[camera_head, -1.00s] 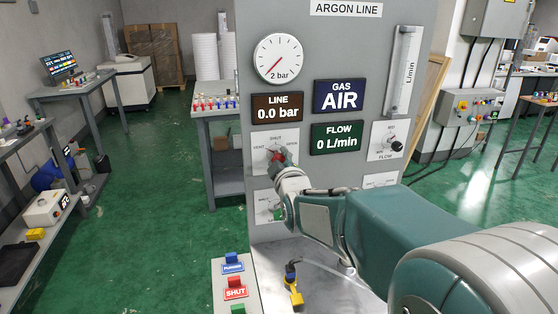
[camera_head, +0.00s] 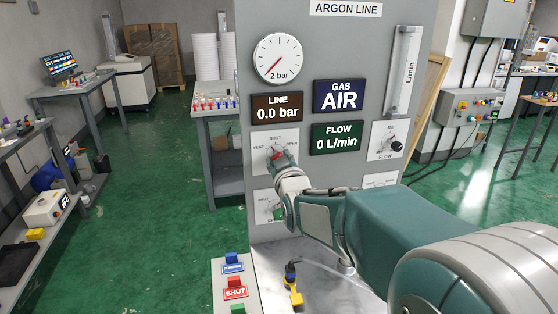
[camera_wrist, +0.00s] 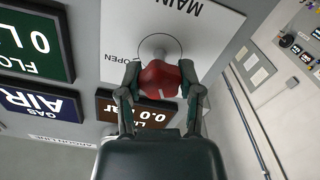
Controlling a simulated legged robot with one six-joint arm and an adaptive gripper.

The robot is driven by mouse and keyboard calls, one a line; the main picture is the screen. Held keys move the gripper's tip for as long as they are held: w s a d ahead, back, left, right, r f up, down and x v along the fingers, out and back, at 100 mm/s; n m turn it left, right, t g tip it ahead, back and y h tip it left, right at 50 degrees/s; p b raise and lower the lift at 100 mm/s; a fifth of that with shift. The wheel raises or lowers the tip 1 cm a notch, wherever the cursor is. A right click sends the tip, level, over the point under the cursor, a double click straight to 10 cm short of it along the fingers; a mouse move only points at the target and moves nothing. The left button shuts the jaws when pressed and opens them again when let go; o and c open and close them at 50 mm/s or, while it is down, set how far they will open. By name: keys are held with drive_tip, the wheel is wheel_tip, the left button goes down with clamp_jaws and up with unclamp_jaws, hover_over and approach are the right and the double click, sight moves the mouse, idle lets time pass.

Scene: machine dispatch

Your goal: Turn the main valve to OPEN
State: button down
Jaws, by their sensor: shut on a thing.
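The main valve is a red knob (camera_wrist: 160,80) on a white plate (camera_wrist: 215,30) lettered MAIN and OPEN, upside down in the wrist view. My gripper (camera_wrist: 160,88) is shut on the knob, one finger on each side. A short white mark shows on the knob's near face, pointing down in that view; which label it meets is hidden.
The panel's displays read LINE 0.0 bar (camera_head: 277,107), GAS AIR (camera_head: 339,96) and FLOW 0 L/min (camera_head: 336,138). A gauge (camera_head: 278,58) sits above. A black FLOW knob (camera_head: 396,145) is at right. A lower plate (camera_head: 262,206) is partly behind my arm.

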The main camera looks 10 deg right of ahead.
drive_tip(key=m, duration=0.4)
drive_tip(key=shift+f+m, duration=0.2)
drive_tip(key=shift+m, duration=0.1)
drive_tip(key=m, duration=0.4)
drive_tip(key=shift+m, duration=0.3)
drive_tip(key=m, duration=0.4)
drive_tip(key=shift+m, duration=0.3)
drive_tip(key=shift+f+m, duration=0.1)
drive_tip(key=shift+m, duration=2)
drive_tip(key=shift+c, duration=1.8)
unclamp_jaws()
drive_tip(key=shift+o, duration=0.5)
